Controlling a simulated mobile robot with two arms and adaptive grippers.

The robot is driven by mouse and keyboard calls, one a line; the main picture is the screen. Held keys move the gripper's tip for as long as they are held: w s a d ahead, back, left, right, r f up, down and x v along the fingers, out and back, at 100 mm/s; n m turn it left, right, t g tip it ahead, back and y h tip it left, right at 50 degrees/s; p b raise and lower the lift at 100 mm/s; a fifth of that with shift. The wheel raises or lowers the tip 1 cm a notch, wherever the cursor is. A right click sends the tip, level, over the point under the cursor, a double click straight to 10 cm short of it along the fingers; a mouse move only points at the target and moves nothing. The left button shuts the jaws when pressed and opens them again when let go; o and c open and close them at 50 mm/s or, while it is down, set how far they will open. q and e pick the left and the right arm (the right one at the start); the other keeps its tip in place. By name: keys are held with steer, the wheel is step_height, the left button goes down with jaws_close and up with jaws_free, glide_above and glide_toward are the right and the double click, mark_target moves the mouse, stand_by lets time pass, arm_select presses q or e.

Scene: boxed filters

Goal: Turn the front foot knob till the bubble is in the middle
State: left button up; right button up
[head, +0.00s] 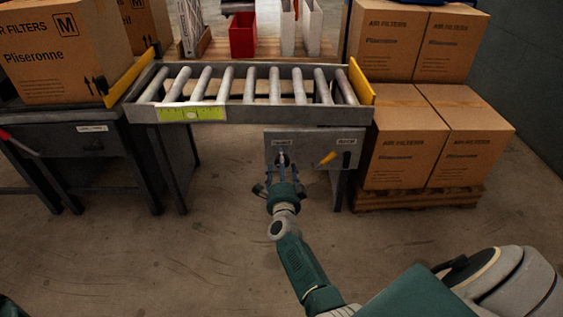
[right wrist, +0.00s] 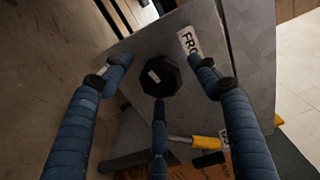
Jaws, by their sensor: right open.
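The front foot knob (right wrist: 160,76) is a black, many-sided knob with a white mark, on a grey panel (head: 310,140) under the roller conveyor. A label starting "FRO" (right wrist: 188,42) sits beside it. My right gripper (head: 282,168) is in front of the knob. In the right wrist view its blue fingers (right wrist: 158,88) are spread around the knob, with visible gaps and nothing gripped. The yellow-green level (head: 192,113) is on the conveyor's front rail; its bubble is too small to make out. My left gripper is not in view.
A yellow handle (head: 328,158) and a second black knob (head: 347,160) are on the panel's right side. Filter boxes (head: 405,135) stand on a pallet at right. More boxes (head: 60,50) are at left. The floor in front is clear.

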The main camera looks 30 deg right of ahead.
steer(key=v, duration=0.5)
steer(key=shift+s+a, duration=0.15)
steer(key=shift+s, duration=0.05)
